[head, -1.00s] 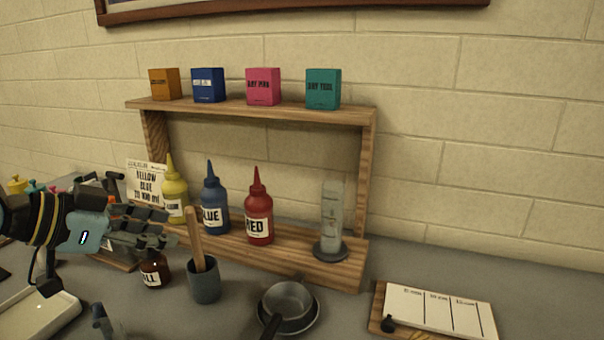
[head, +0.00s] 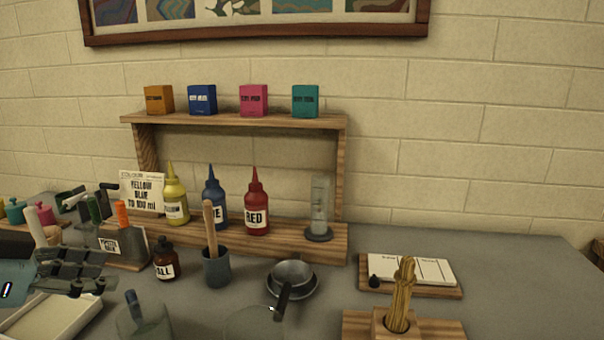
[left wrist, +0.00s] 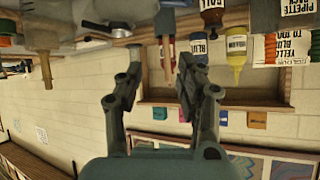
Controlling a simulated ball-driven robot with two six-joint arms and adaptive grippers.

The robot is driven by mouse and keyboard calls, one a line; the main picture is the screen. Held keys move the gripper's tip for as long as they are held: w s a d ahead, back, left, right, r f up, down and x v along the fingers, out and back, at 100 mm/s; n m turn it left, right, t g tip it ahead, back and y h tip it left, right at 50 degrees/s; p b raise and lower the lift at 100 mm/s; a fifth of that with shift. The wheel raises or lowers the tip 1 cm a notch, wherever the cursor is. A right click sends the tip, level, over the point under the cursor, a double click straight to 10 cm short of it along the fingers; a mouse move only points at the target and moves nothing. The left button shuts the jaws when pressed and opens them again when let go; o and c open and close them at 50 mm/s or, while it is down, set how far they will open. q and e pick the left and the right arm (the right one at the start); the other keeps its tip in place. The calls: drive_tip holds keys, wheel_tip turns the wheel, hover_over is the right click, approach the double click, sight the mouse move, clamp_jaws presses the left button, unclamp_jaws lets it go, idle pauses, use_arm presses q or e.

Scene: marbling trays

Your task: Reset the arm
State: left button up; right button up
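My left gripper (head: 80,270) is at the left edge of the head view, above a pale tray (head: 50,318). In the left wrist view, its two fingers (left wrist: 158,85) are spread apart with nothing between them. The pipette rack (head: 125,243), with its tools, stands just behind the gripper. A brown dropper bottle (head: 165,262) stands to its right. My right gripper does not show in either view.
A wooden shelf (head: 330,243) holds yellow (head: 175,198), blue (head: 212,200) and red (head: 257,205) bottles and a glass cylinder (head: 320,205). A grey cup (head: 216,268), a pan (head: 292,279), a note board (head: 410,291) and a whisk (head: 401,298) stand in front. The counter's right side is clear.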

use_arm(q)
drive_tip(key=s+d+f+g+y, duration=0.1)
drive_tip(key=s+f, duration=0.1)
drive_tip(key=s, duration=0.1)
drive_tip(key=s+d+f+n+g+y, duration=0.1)
drive_tip(key=s+d+f, duration=0.1)
drive_tip(key=f, duration=0.1)
drive_tip(key=s+d+f+g, duration=0.1)
drive_tip(key=s+d+f, duration=0.1)
drive_tip(key=s, duration=0.1)
drive_tip(key=shift+s+d+f+n+y, duration=0.2)
drive_tip(key=shift+s+f+n+y, duration=0.1)
drive_tip(key=shift+n+y, duration=0.1)
drive_tip(key=s+f+n+g+y, duration=0.1)
drive_tip(key=s+n+g+y, duration=0.25)
drive_tip(key=s, duration=0.75)
wheel_tip(320, 180, down, 32)
drive_tip(key=s+a+g+b, duration=0.2)
drive_tip(key=b, duration=0.2)
drive_tip(key=s+a+f+n+b, duration=0.1)
drive_tip(key=s+f+b, duration=0.1)
drive_tip(key=s+f, duration=1.5)
drive_tip(key=shift+s+f+g+b, duration=0.3)
drive_tip(key=shift+s+g+b, duration=0.15)
drive_tip(key=shift+s, duration=0.1)
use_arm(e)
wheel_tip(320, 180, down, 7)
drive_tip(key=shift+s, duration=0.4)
